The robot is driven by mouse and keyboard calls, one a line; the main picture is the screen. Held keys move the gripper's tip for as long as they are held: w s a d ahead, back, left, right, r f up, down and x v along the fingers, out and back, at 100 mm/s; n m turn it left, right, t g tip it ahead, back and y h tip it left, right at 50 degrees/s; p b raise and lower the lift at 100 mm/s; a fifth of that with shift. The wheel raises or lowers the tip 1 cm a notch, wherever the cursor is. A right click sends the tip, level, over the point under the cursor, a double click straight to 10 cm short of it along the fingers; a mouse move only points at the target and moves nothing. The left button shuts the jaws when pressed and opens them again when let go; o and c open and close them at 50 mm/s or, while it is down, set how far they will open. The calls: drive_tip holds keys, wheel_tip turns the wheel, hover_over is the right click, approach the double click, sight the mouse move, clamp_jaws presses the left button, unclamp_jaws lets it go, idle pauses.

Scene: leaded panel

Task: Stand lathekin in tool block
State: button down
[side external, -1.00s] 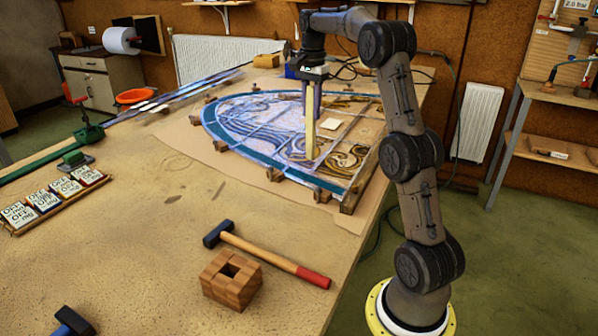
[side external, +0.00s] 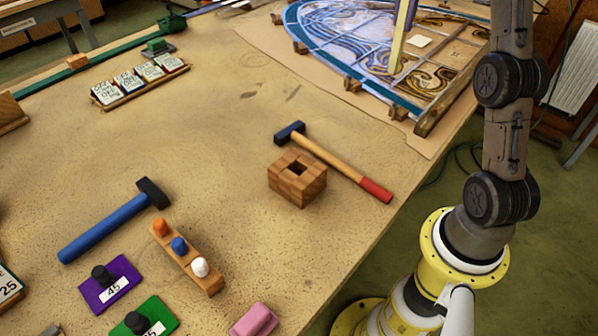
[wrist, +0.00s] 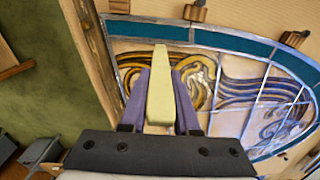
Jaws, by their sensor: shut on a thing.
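The lathekin (side external: 397,52) is a pale yellow, flat stick. My gripper (side external: 405,14) is shut on it, with purple fingers on both sides; the rest of the gripper is cut off at the top. The lathekin points down over the leaded panel (side external: 350,50); I cannot tell if its lower end touches. In the wrist view the lathekin (wrist: 160,95) extends forward between the fingers. The tool block (side external: 297,180) is a brown wooden block with a square hole in its top, standing mid-table; the hole looks empty.
A hammer with a red-ended handle (side external: 335,160) lies right behind the tool block. A blue-handled hammer (side external: 110,222), a peg rack (side external: 187,258) and coloured blocks lie front left. Wooden blocks edge the panel. Bare table lies left of the tool block.

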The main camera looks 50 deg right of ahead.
drive_tip(key=shift+m, duration=0.3)
drive_tip(key=w+a+r+m, duration=0.1)
drive_tip(key=a, duration=1)
drive_tip(key=w+a+r+m, duration=0.1)
drive_tip(key=w+a+m, duration=0.1)
drive_tip(key=a, duration=0.9)
drive_tip(key=s+a+r+n, duration=0.1)
drive_tip(key=s+a+n, duration=0.2)
drive_tip(key=a, duration=0.8)
drive_tip(key=s+a+r+n, duration=0.1)
drive_tip(key=s+a+n, duration=0.1)
drive_tip(key=a, duration=0.9)
drive_tip(key=shift+s+a+r+n, duration=0.15)
drive_tip(key=shift+s+r+n, duration=0.25)
drive_tip(key=shift+s, duration=0.4)
drive_tip(key=shift+f, duration=0.1)
wheel_tip(320, 180, down, 9)
drive_tip(key=shift+f, duration=0.1)
